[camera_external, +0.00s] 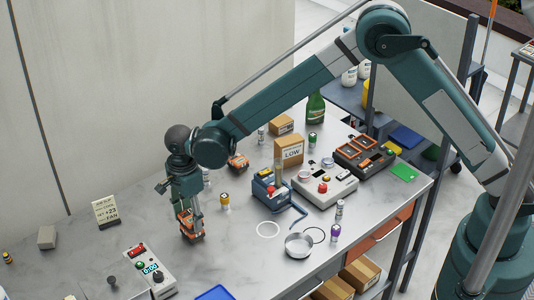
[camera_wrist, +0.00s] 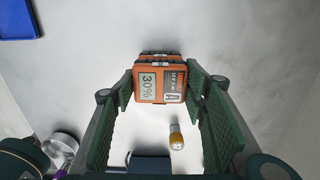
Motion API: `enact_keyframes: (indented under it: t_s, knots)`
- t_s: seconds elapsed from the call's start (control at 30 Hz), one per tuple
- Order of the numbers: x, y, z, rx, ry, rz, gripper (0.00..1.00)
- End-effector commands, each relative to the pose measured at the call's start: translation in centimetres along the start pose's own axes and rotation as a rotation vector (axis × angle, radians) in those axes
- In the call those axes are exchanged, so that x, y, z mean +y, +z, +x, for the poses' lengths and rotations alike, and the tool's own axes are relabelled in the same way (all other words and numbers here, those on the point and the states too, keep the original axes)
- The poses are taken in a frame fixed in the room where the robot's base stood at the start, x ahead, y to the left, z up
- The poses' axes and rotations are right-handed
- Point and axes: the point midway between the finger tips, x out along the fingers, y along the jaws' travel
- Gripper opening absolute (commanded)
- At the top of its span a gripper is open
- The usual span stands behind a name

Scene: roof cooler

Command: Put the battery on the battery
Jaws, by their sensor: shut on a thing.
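My gripper (camera_external: 188,212) points down at the left middle of the table and is shut on an orange and black battery (camera_external: 190,225). In the wrist view this battery (camera_wrist: 160,82) sits between the fingertips, its face showing "30%" and "A". A further orange and black edge (camera_wrist: 157,54) shows just beyond it; I cannot tell if that is a second battery beneath. The fingers hide part of the battery in the external view, and its contact with the table is unclear. Another orange and black battery (camera_external: 238,161) lies on the table behind my arm.
A yellow and white cylinder (camera_external: 225,202) stands right of my gripper; it also shows in the wrist view (camera_wrist: 176,137). A box with a display (camera_external: 151,269) and a sign (camera_external: 106,212) are nearby. A blue device (camera_external: 271,192), grey panel (camera_external: 325,186) and dark orange-topped unit (camera_external: 364,157) stand right.

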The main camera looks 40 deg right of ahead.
Motion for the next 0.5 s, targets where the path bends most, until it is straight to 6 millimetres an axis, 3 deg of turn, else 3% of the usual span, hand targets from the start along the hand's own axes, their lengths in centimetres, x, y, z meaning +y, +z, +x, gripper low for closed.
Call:
enact_keyframes:
  t_s: [0.13,0.17,0.27,0.5]
  knots:
    - [0.0,0.0,0.35,0.0,0.0,0.0,0.25]
    - [-0.01,0.01,0.38,0.0,0.0,0.0,0.45]
    - [-0.01,0.01,0.28,0.0,0.0,0.0,0.58]
    - [-0.01,0.01,0.27,0.0,0.0,0.0,0.58]
